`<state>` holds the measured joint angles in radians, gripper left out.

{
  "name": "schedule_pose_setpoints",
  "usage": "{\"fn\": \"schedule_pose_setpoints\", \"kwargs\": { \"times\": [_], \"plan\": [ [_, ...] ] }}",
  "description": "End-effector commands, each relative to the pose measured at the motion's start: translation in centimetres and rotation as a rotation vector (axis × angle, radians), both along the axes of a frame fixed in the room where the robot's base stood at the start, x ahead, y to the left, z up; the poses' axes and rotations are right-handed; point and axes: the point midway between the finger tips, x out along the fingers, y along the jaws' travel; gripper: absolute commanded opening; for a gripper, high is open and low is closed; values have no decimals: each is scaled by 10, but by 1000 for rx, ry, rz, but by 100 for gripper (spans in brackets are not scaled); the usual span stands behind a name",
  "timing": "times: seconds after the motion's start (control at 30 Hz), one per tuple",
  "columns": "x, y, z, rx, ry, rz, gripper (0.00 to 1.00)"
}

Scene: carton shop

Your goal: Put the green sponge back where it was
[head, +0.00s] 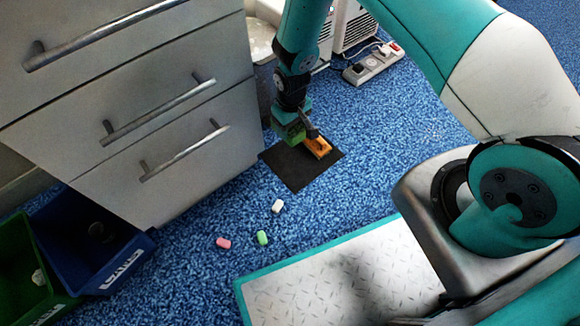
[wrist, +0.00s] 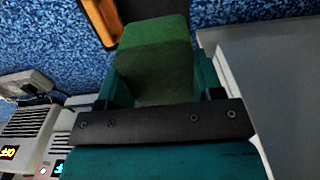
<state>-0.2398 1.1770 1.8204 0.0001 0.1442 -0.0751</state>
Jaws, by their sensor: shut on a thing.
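The green sponge (head: 295,132) is between the fingers of my gripper (head: 290,128), which is shut on it. In the wrist view the sponge (wrist: 155,55) shows as a green block with a teal finger on each side. In the head view it appears at the far edge of a black mat (head: 296,172) on the blue carpet. I cannot tell whether its underside touches anything. An orange object with dark parts (head: 319,147) lies on the mat just right of the sponge; its orange part (wrist: 102,20) also shows in the wrist view.
A grey drawer cabinet (head: 170,120) stands close on the left. Green (head: 18,265) and blue (head: 75,220) bins are at lower left. White (head: 278,206), pink (head: 223,243) and green (head: 262,238) small pieces lie on the carpet. A power strip (head: 373,64) lies at the back.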

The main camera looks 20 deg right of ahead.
Motion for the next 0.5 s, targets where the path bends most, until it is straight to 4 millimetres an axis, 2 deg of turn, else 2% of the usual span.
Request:
{"fn": "schedule_pose_setpoints", "kwargs": {
  "times": [0.03,0.3,0.4,0.5],
  "plan": [
    [-1,0,-19,-1,4,0,35],
    [-2,0,-98,-1,3,0,35],
    [-1,0,-122,-1,3,-1,35],
    [-1,0,-136,0,1,-1,35]
  ]
}}
